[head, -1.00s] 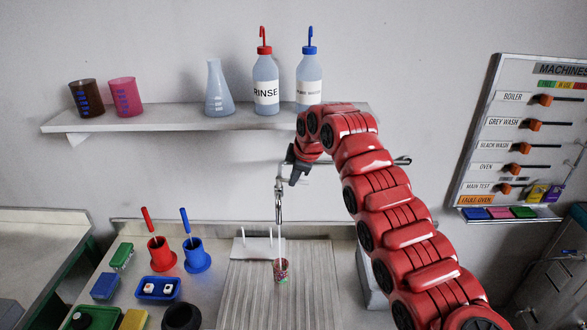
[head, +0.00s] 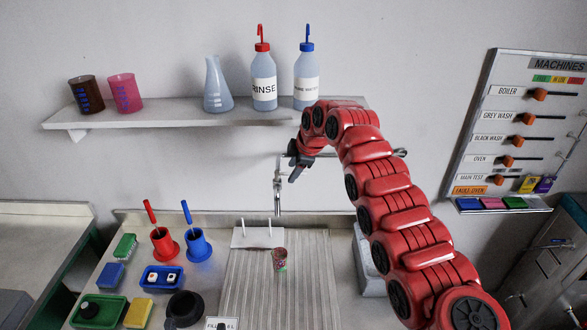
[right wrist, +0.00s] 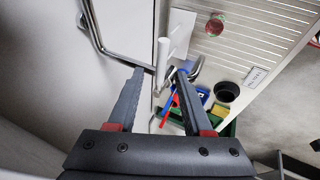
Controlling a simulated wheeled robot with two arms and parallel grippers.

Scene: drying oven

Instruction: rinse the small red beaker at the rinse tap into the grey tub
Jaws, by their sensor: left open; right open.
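A small red-and-green patterned beaker (head: 280,259) stands on the ridged drainboard (head: 300,300), below and in front of the tap (head: 278,190). It also shows in the right wrist view (right wrist: 215,25). My right gripper (head: 297,167) is at the tap by the wall, open. In the right wrist view its fingers (right wrist: 160,74) are spread, with a pale post (right wrist: 163,55) showing between them; whether they touch it I cannot tell. A pale grey tub-like thing (head: 367,262) right of the drainboard is partly hidden by my right arm. My left gripper is not seen.
A wall shelf (head: 200,118) holds two beakers, a flask and two wash bottles. Left of the drainboard are red and blue holders (head: 197,248), trays, sponges and a black bowl (head: 184,308). A machines board (head: 520,130) hangs right. The drainboard's front is clear.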

